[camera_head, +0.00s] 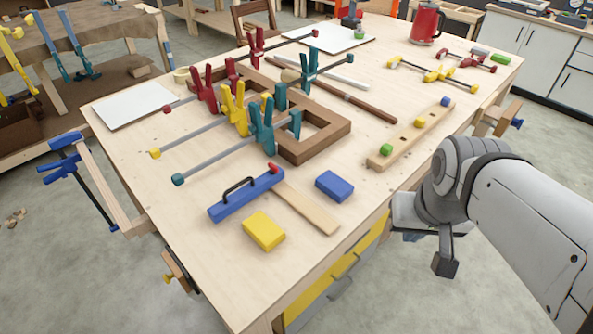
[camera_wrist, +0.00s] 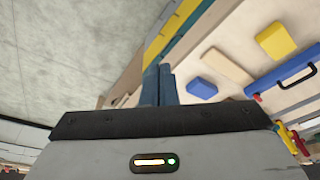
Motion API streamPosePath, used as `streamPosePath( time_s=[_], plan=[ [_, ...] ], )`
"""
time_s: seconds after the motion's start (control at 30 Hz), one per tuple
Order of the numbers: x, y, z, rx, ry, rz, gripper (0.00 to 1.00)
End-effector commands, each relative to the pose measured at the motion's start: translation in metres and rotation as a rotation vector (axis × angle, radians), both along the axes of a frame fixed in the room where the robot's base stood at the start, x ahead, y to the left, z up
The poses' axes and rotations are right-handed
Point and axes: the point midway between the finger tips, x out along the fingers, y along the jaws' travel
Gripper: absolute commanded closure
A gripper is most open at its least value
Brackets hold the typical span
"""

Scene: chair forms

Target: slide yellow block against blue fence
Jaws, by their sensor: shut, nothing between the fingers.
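The yellow block (camera_head: 264,231) lies flat near the table's front edge; it also shows in the wrist view (camera_wrist: 276,40). The blue fence (camera_head: 240,199), a long bar with a black handle and a red end, lies just behind it, with a narrow strip of bare table between them. In the wrist view the fence (camera_wrist: 284,77) is at the right edge, partly cut off. My gripper (camera_wrist: 160,85) is shut and empty, its blue fingers together. In the head view it is off the table's right front edge, well right of the yellow block and mostly hidden.
A blue block (camera_head: 334,186) and a flat wooden strip (camera_head: 308,210) lie right of the fence. A wooden bar with coloured knobs (camera_head: 410,137) is nearer my arm. Clamps on a wooden frame (camera_head: 315,142) fill the table's middle. Bare table lies around the yellow block's front.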

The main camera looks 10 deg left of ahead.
Motion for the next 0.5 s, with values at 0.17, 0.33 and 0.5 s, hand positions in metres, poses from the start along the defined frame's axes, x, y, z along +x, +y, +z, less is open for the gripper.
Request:
streamPosePath(
  time_s=[0.17, 0.33, 0.5],
  plan=[
    [0.0, 0.0, 0.0, 0.0, 0.0, 0.0, 1.0],
    [0.006, 0.008, -0.003, -0.003, 0.013, 0.041, 1.0],
    [0.028, 0.049, -0.019, -0.02, 0.074, 0.237, 1.0]
  ],
)
